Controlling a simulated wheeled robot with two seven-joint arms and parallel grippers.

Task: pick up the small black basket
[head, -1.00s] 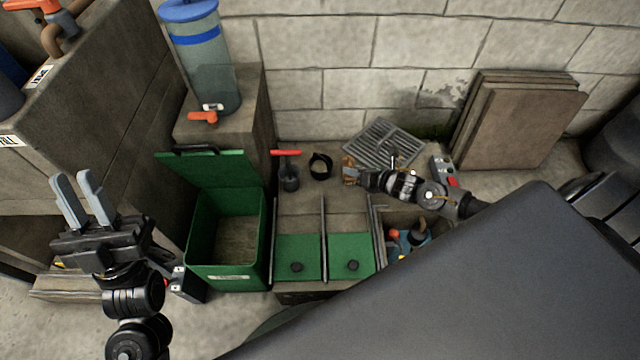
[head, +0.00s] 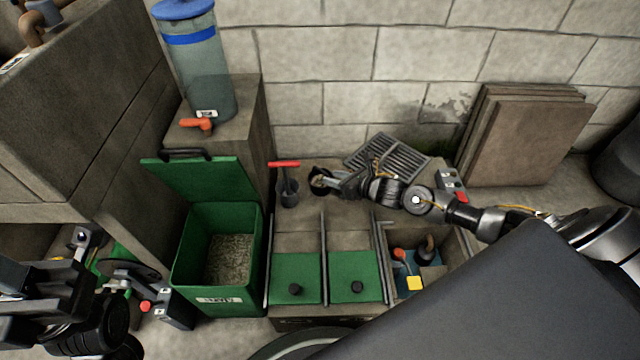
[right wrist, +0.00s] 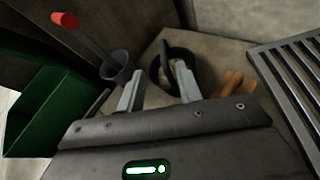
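The small black basket (head: 318,174) stands on the grey ledge near the block wall, with brown contents inside. In the right wrist view the basket (right wrist: 160,62) is a dark round vessel with a raised rim or handle. My right gripper (head: 332,182) is at its right side in the head view. In the right wrist view the gripper (right wrist: 158,84) has its fingers apart. One finger overlaps the basket's opening and the other is left of it; contact cannot be told. My left gripper (head: 35,295) is at the lower left, its fingertips not clear.
A dark cup (head: 289,196) with a red-handled tool stands just left of the basket. A metal grate (head: 405,152) leans at the right. An open green bin (head: 184,262) and green panels (head: 310,275) with upright dividers are in front.

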